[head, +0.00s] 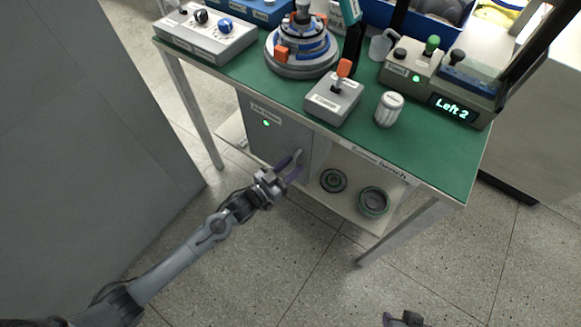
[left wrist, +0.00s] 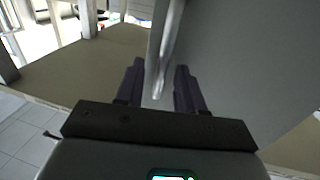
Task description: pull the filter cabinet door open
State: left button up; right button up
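The filter cabinet (head: 275,135) is a grey box under the green-topped bench, with a small label and a lit green light on its front. My left gripper (head: 292,167) is at the lower right of this front. In the left wrist view, the dark fingers of my left gripper (left wrist: 158,90) are apart. A pale upright bar (left wrist: 166,60), which looks like the door handle, reaches down between them with a gap showing. The grey cabinet face (left wrist: 230,60) is close on the right. My right gripper (head: 405,319) seems to be the dark piece at the bottom edge, mostly cut off.
Two ring parts (head: 373,201) lie on the lower shelf. A bench leg (head: 405,232) stands at right; the floor in front is clear.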

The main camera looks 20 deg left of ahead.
jog(key=shift+a, duration=0.15)
pick_arm(q)
grip_shut()
dwell(0.4)
